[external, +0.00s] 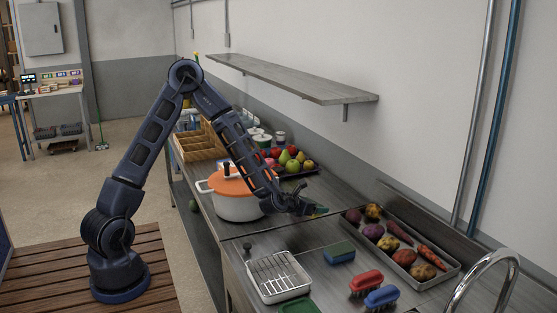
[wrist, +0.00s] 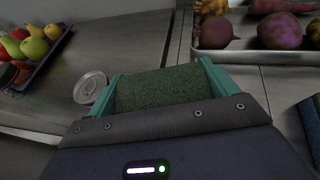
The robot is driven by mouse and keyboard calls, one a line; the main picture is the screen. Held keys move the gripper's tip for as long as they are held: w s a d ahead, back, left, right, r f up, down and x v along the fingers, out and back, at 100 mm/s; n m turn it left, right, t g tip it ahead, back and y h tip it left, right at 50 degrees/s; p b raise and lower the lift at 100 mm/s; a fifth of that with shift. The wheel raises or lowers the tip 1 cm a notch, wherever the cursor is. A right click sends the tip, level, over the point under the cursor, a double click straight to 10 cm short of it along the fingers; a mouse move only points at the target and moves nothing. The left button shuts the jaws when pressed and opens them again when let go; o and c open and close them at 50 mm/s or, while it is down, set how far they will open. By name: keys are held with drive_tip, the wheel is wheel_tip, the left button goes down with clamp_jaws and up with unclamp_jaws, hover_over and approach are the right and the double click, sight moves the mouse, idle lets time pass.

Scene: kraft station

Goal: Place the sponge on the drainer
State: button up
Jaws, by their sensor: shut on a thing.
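My gripper (external: 312,209) is shut on a sponge with a rough dark green face. The sponge (wrist: 160,88) spans the space between the teal fingers in the wrist view. In the external view only a small yellow-green bit of it (external: 320,210) shows at the fingertips, above the counter. The drainer (external: 278,277) is a wire rack in a pale metal tray near the front of the counter. My gripper is behind and to the right of it, apart from it. The drainer is not in the wrist view.
A blue and green block (external: 339,253) lies right of the drainer, with red (external: 366,282) and blue (external: 381,298) brushes nearby. A vegetable tray (external: 447,273) stands along the wall side. An orange-lidded pot (external: 238,207) stands left of my gripper. A faucet (external: 490,262) rises front right.

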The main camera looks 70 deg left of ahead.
drive_tip(key=shift+w+a+r+m+t+h, duration=0.1)
drive_tip(key=shift+w+a+r+m+h, duration=0.15)
drive_tip(key=shift+w+a+m+h, duration=0.4)
drive_tip(key=shift+w+a+r+m+t+h, duration=0.1)
drive_tip(key=shift+w+a+r+m+h, duration=0.15)
drive_tip(key=shift+w+a+h, duration=0.45)
drive_tip(key=shift+w+a+r+m+t+h, duration=0.15)
drive_tip(key=shift+w+a+m+h, duration=0.3)
drive_tip(key=shift+w+a, duration=0.5)
drive_tip(key=shift+w+a+r+m+h, duration=1.4)
drive_tip(key=shift+a+r+m+h, duration=0.65)
drive_tip(key=shift+a, duration=1.05)
drive_tip(key=s+a+m+g+h, duration=0.1)
drive_tip(key=s+a, duration=0.3)
drive_tip(key=a, duration=1.2)
drive_tip(key=s+a, duration=0.4)
drive_tip(key=a, duration=1.1)
drive_tip(key=s+a+r+n+y, duration=0.1)
drive_tip(key=s+a+r, duration=0.3)
drive_tip(key=s+a, duration=0.8)
drive_tip(key=s+a+r+n+y, duration=0.1)
drive_tip(key=s+a+r, duration=0.3)
drive_tip(key=s+a, duration=0.7)
drive_tip(key=a, duration=0.6)
drive_tip(key=shift+s+r+t, duration=0.2)
drive_tip(key=shift+s+t, duration=0.15)
drive_tip(key=shift+s, duration=0.05)
